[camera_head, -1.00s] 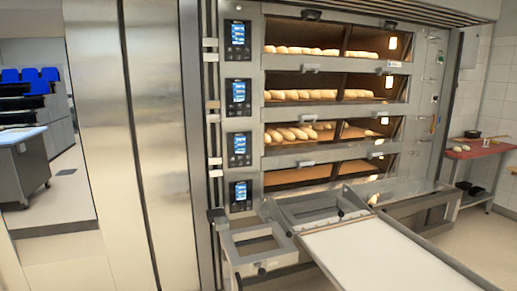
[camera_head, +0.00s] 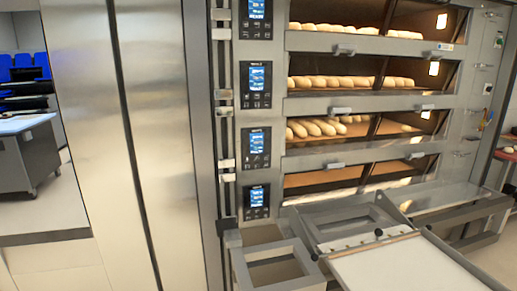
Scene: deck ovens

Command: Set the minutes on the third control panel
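Several control panels stand in a column left of the oven decks, each black with a lit blue screen. Counting from the top, the third control panel (camera_head: 256,148) is beside the deck with loaves on its left part. The top panel (camera_head: 256,19) is cut by the upper picture edge. The second panel (camera_head: 256,84) and the lowest panel (camera_head: 256,201) show whole. The digits on the screens are too small to read. Neither of my grippers is in the picture.
A loader with a white belt (camera_head: 405,268) and grey frame juts out from below the ovens at the lower right. A grey open frame (camera_head: 275,272) stands below the panels. Tall steel doors (camera_head: 150,130) are on the left. A counter (camera_head: 25,150) is farther left.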

